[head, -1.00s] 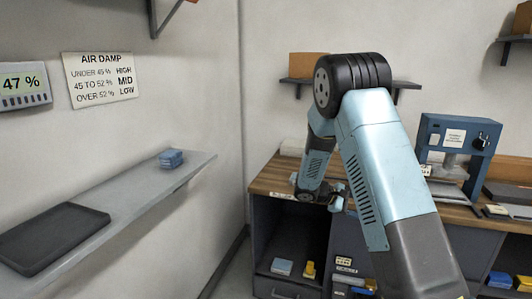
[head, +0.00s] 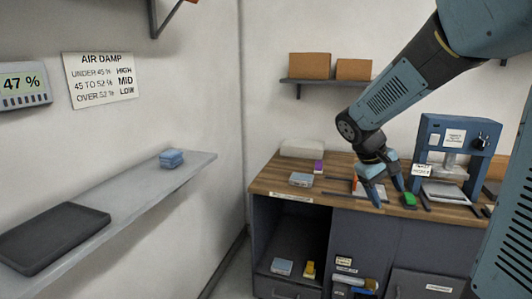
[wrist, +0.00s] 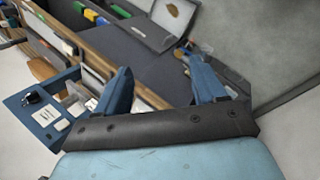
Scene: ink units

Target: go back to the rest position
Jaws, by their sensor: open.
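My gripper (head: 386,194) is open and shows in front of the wooden counter (head: 275,183), pointing down. Nothing shows between its fingers. In the wrist view, the two blue fingers of my gripper (wrist: 163,82) stand apart, with the dark cabinet front beyond them. My arm reaches in from the upper right of the head view. An orange item behind the fingers is partly hidden.
A wall shelf (head: 130,205) carries a black tray (head: 50,238) and blue box (head: 171,158).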

